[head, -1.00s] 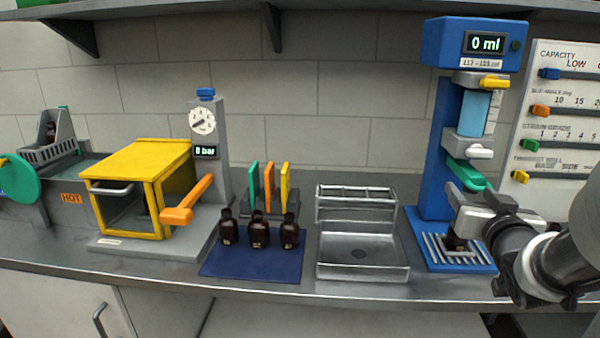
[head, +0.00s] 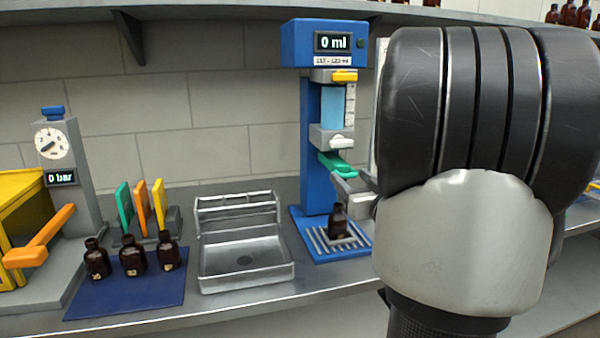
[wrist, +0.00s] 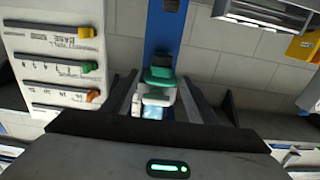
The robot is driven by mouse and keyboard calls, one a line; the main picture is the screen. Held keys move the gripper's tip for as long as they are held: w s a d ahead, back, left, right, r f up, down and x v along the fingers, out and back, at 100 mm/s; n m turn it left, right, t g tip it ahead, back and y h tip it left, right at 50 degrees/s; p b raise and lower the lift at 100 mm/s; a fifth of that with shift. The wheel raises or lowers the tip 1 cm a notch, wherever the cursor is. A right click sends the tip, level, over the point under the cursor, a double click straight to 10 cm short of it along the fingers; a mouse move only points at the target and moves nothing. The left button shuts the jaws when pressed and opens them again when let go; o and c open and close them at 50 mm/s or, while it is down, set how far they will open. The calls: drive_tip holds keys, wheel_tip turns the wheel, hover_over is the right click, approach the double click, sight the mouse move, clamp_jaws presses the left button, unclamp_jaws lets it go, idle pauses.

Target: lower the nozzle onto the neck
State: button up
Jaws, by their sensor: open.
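The blue filling machine (head: 315,140) stands at the back, its display reading 0 ml. Its green nozzle lever (head: 336,164) sticks out below the grey block with the white tap (head: 341,142). An amber bottle (head: 338,221) stands upright on the grated base, beneath the green part and apart from it. My gripper (head: 352,188) is partly hidden behind my arm, just right of and below the green lever. In the wrist view my open gripper (wrist: 158,92) has the green lever (wrist: 158,76) between its fingers in the picture; contact cannot be told.
A metal sink tray (head: 245,272) stands left of the machine. Several amber bottles stand on a blue mat (head: 130,298). A press with an orange handle (head: 40,238) is at far left. The label panel with sliders (wrist: 60,60) is beside my gripper in the wrist view.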

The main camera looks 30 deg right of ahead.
sight(344, 171)
drive_tip(key=x, duration=0.6)
